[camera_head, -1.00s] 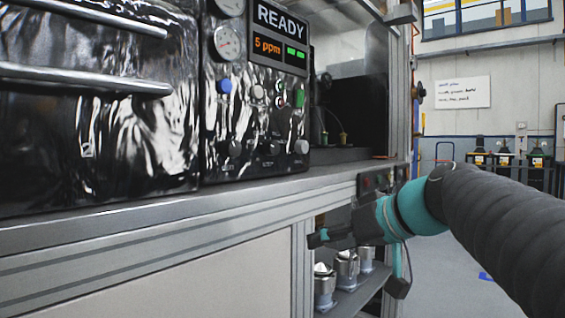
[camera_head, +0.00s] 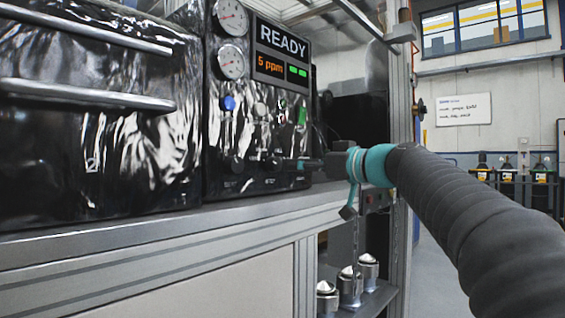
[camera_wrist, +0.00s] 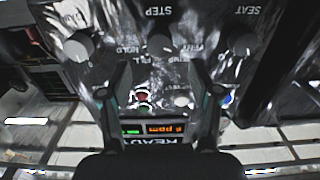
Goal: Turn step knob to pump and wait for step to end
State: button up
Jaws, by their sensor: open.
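The black control panel (camera_head: 262,95) shows a READY display (camera_head: 282,57) with an orange "5 ppm" readout. The step knob (camera_wrist: 160,39) is a grey round knob at top centre in the wrist view, between two similar knobs (camera_wrist: 79,46) and (camera_wrist: 241,40). The word STEP stands above it; the small labels around it are mostly blurred, and I cannot tell its pointer setting. My gripper (camera_wrist: 150,80) is open, its fingers apart and empty, below the step knob in the wrist view. In the head view my gripper (camera_head: 308,164) is close to the panel's lower right and covers part of the knob row.
Two gauges (camera_head: 231,64) and a blue button (camera_head: 228,103) are on the panel. A dark cabinet with bar handles (camera_head: 85,95) stands to its left. A metal frame post (camera_head: 402,110) rises right of my gripper. Metal parts (camera_head: 368,272) stand on a lower shelf.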

aim_at(277, 164)
jog(key=shift+p+x, duration=0.55)
jog(key=shift+x, duration=2.6)
